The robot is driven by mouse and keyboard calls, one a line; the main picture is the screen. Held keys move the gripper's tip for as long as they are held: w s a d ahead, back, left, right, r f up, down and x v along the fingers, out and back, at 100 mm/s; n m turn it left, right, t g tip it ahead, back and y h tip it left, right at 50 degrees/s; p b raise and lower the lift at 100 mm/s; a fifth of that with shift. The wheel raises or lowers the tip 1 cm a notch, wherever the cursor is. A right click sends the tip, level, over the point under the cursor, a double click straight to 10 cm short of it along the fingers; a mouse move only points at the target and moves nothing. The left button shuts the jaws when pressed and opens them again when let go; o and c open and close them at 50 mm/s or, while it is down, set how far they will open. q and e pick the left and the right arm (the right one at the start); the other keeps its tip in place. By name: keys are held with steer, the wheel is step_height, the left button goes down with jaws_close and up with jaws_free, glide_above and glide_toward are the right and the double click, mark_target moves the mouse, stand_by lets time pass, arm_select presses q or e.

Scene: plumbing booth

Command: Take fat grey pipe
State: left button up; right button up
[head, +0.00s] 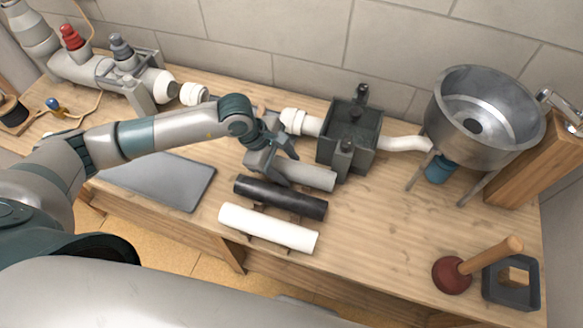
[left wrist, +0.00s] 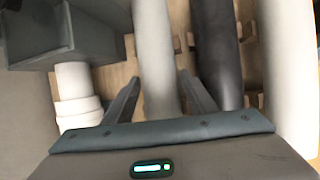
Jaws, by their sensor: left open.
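The fat grey pipe (head: 314,177) lies on the wooden bench, the farthest of three parallel pipes. My left gripper (head: 280,172) is over its left part and covers that end in the head view. In the left wrist view the grey pipe (left wrist: 155,60) runs between the two spread fingers of my left gripper (left wrist: 160,88), with a gap visible on each side. The fingers are open; I cannot tell how far down they reach beside the pipe. My right gripper is in neither view.
A black pipe (head: 280,198) and a white pipe (head: 268,228) lie close in front, on small supports. A dark box fitting (head: 350,135) with white pipes stands behind. A steel sink (head: 485,115), plunger (head: 452,275) and grey tray (head: 165,180) are farther off.

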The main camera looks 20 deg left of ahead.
mark_target(291, 163)
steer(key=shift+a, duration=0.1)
arm_select(q)
steer(key=c, duration=0.9)
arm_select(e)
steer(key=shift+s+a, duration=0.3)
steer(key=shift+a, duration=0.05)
arm_select(q)
steer(key=shift+o, duration=0.2)
steer(key=shift+r, duration=0.2)
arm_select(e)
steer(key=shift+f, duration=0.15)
